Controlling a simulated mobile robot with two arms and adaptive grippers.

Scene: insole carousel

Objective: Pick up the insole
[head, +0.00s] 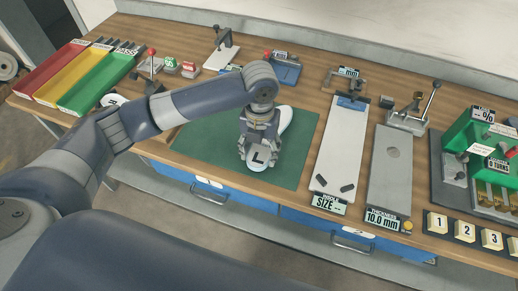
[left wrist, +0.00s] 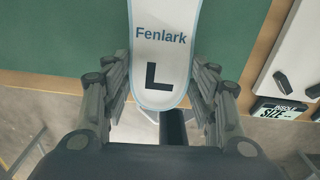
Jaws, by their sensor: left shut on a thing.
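A white insole with a pale blue edge (head: 287,117) is over the green mat (head: 205,151) in the head view. Its heel end carries a black "L", and the left wrist view shows the insole (left wrist: 163,60) with the word "Fenlark" above the "L". My left gripper (head: 258,152) is above the mat, shut on the insole. In the left wrist view the fingers of my left gripper (left wrist: 160,95) lie along both sides of the heel. I cannot tell whether the insole is lifted off the mat. My right gripper is not in view.
Right of the mat stand a white size gauge board (head: 343,150) and a grey thickness plate (head: 389,175). Red, yellow and green trays (head: 100,85) are at the far left. A green tester (head: 478,130) is at the right. The mat around the gripper is clear.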

